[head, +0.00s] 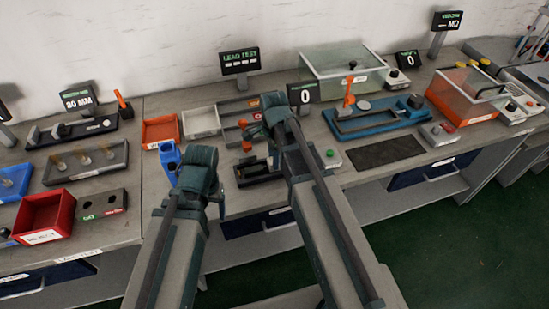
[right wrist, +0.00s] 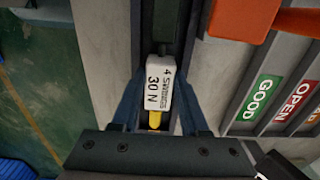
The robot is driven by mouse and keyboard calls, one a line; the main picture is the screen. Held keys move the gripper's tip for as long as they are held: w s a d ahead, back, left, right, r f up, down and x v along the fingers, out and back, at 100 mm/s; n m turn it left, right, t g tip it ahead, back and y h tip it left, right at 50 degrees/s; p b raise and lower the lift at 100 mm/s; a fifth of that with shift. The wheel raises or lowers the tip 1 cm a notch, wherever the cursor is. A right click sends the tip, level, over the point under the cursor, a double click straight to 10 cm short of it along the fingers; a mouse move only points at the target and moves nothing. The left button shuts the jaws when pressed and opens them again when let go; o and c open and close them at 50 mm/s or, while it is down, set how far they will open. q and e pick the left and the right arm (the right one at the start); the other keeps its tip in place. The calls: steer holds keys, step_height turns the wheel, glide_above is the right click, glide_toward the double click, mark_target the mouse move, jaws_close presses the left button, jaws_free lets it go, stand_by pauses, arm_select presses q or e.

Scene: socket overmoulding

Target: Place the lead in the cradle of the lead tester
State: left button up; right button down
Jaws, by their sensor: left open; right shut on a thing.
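My right gripper (right wrist: 158,108) is shut, with its two blue fingers low over a dark channel (right wrist: 188,25) in the right wrist view. A short yellow piece (right wrist: 155,120) shows between the fingers, seemingly part of the lead; the rest is hidden. A white block (right wrist: 158,85) marked "30 N" lies just beyond it, in line with the channel. In the head view a dark tray-like fixture (head: 243,178), seemingly the lead tester, is partly behind my right arm. My left gripper (head: 200,168) is above the front of the bench; its fingertips are hidden.
A LEAD TEST display (head: 240,62) stands at the back. Trays labelled GOOD (right wrist: 258,98) and OPEN (right wrist: 291,108) lie beside the channel. An orange part (right wrist: 245,18) is close by. A bright blue holder (head: 169,156) stands near my left gripper; a red bin (head: 45,215) is further left.

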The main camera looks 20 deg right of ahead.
steer(key=shift+c, duration=2.1)
jaws_free()
steer(key=shift+f, duration=0.1)
step_height(320, 180, up, 12)
steer(key=p, duration=1.3)
steer(key=s+a+n, duration=0.5)
steer(key=s+n, duration=0.2)
steer(key=n, duration=0.3)
steer(key=s+a+n+h, duration=0.1)
steer(key=s+a+n, duration=0.4)
steer(key=n, duration=0.6)
steer(key=shift+s+a+r+b, duration=0.25)
steer(key=shift+s+b, duration=0.1)
steer(key=shift+s, duration=0.8)
